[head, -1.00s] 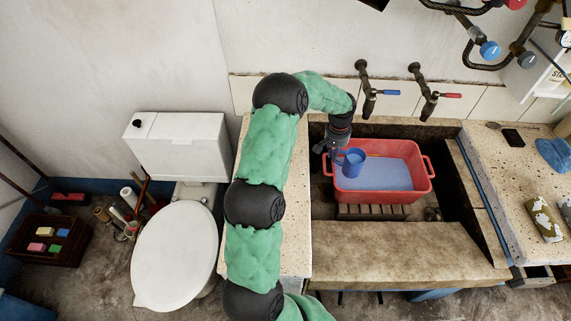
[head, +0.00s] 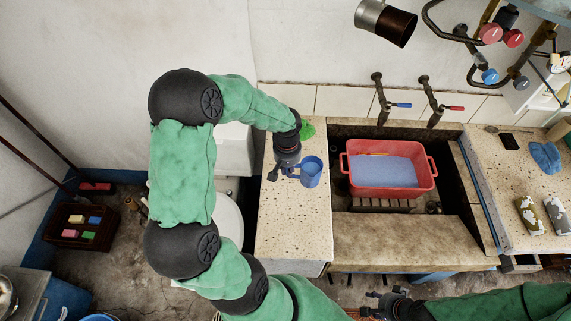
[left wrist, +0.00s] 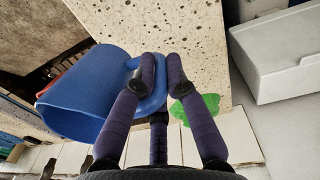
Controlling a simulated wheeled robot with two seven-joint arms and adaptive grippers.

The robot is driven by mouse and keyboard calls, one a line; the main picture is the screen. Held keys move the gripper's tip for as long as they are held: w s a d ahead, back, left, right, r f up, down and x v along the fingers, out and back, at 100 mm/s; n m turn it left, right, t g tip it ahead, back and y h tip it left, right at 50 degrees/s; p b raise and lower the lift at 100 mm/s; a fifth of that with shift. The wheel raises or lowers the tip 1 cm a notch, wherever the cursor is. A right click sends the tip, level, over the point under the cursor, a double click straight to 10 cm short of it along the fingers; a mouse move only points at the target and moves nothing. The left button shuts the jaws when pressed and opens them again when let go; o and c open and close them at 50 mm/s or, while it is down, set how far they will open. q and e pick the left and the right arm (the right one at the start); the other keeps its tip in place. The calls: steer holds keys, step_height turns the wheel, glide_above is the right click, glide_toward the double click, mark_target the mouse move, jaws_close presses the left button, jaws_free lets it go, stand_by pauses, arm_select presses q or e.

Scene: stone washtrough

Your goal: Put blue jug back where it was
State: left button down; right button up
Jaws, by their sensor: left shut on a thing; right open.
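The blue jug (head: 311,171) is in my left gripper (head: 282,175), held over the speckled stone counter (head: 290,229) left of the trough. The left gripper is shut on the jug's handle; the left wrist view shows the fingers (left wrist: 160,75) around the handle of the blue jug (left wrist: 88,92). The jug looks roughly upright in the head view. I cannot tell whether its base touches the counter. My right gripper (head: 376,305) is open and empty at the bottom of the head view, in front of the trough.
A red basin (head: 432,185) of bluish water sits in the stone trough. A green object (head: 307,130) lies at the counter's back, close behind my left wrist. Two taps (head: 379,105) stick out above the trough. The counter's front half is clear.

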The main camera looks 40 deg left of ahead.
arm_select(q)
steer(key=shift+a, duration=0.2)
steer(key=w+a+f, duration=0.2)
steer(key=a+f, duration=0.1)
steer(key=w+a+f, duration=0.3)
steer(key=a, duration=0.1)
steer(key=w+a+f+b, duration=0.1)
steer(key=w+a+f, duration=0.1)
steer(key=a+f, duration=0.2)
steer(key=shift+w, duration=0.35)
steer(key=shift+a+f, duration=0.1)
steer(key=shift+f, duration=1.35)
